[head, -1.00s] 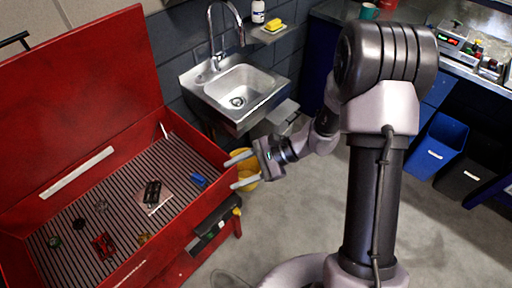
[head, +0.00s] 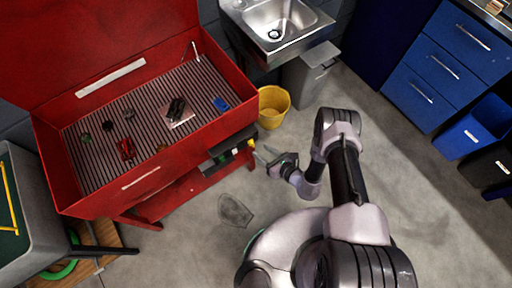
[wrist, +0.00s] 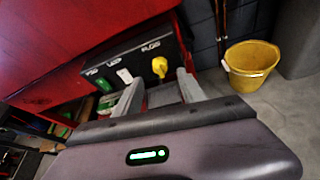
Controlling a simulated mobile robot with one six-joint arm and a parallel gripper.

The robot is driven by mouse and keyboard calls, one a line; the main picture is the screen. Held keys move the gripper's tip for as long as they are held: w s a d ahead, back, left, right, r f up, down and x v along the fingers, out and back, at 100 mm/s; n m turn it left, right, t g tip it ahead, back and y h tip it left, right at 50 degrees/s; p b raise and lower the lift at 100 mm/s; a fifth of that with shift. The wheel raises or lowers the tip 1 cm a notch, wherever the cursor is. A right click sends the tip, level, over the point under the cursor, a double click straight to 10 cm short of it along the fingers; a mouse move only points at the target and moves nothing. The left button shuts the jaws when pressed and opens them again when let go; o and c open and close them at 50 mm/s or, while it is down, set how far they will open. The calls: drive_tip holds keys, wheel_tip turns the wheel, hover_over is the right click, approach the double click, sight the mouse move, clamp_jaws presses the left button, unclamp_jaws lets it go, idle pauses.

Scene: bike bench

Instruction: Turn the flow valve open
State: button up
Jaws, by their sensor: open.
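The flow valve is a yellow knob (wrist: 160,67) at the right end of a black control panel (wrist: 128,62) on the red parts washer's front. Its lettering is blurred. In the head view the yellow knob (head: 251,142) is small, at the panel's right end. My gripper (wrist: 158,92) is open and empty, its two fingers pointing toward the panel. The knob shows between the fingers, ahead of the tips, with no visible contact. In the head view my gripper (head: 262,154) is just below and right of the knob.
The panel also has a green switch (wrist: 103,84) and a white switch (wrist: 125,76). A yellow bucket (head: 272,106) stands on the floor right of the washer. The red washer basin (head: 215,137) holds small parts. Grey floor (head: 415,200) is clear to the right.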

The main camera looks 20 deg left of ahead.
sight(252, 144)
drive_tip(key=b+x, duration=0.1)
drive_tip(key=x, duration=0.4)
clamp_jaws()
